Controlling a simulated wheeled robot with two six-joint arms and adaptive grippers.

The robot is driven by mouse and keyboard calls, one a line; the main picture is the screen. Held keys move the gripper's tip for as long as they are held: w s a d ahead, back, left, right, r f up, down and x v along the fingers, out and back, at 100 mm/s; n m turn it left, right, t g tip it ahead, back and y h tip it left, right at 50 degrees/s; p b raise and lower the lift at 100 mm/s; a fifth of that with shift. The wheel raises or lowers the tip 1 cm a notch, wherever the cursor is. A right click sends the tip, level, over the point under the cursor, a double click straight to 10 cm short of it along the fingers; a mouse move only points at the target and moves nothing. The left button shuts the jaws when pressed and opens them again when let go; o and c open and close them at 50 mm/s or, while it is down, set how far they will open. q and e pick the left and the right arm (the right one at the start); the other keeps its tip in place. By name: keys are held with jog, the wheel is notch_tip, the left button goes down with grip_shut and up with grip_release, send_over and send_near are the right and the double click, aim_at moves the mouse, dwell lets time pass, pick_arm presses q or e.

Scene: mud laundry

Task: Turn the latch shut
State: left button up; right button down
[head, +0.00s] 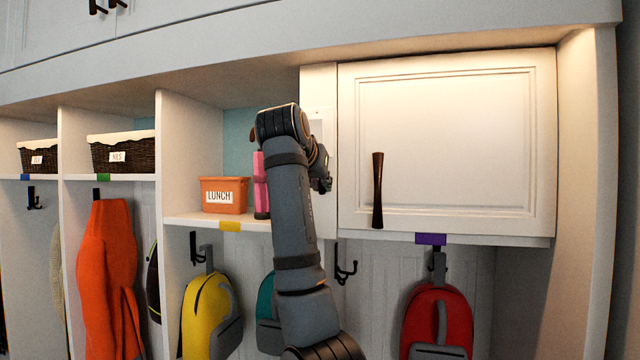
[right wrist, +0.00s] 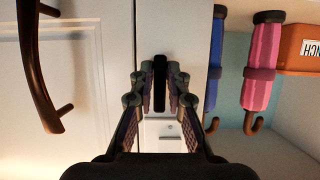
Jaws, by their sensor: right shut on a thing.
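The white cupboard door (head: 450,140) is closed flush beside a white upright post (head: 320,85). The latch, a small dark bar (right wrist: 159,82), is on the post and stands lengthwise, parallel to the door's edge, in the right wrist view. My right gripper (head: 322,180) is at the post, partly hidden by my own arm in the head view. In the right wrist view its fingers (right wrist: 160,92) are shut on the latch from both sides. The latch itself is hidden in the head view. My left gripper is not in view.
A dark door handle (head: 377,190) stands out from the door; it also shows in the right wrist view (right wrist: 42,75). A pink umbrella (head: 260,185) and an orange lunch bin (head: 223,195) are in the open cubby beside the post. Hooks and bags hang below.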

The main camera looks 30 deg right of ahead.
jog(key=m+t+b, duration=0.2)
jog(key=m+b, duration=0.2)
jog(key=s+f+m+t+y+b, duration=0.1)
jog(key=m+t+b, duration=0.1)
jog(key=m+b, duration=0.3)
jog(key=d+m+t+y+b, duration=0.1)
jog(key=m+t+b, duration=0.2)
jog(key=m+b, duration=0.1)
jog(key=shift+s+f+b, duration=0.2)
jog(key=shift+f+b, duration=0.05)
jog(key=shift+b, duration=0.5)
jog(key=shift+r+m, duration=0.1)
jog(key=shift+m, duration=0.2)
dwell(0.4)
jog(key=c, duration=1.5)
grip_release()
jog(key=shift+o, duration=0.7)
jog(key=shift+w, duration=0.2)
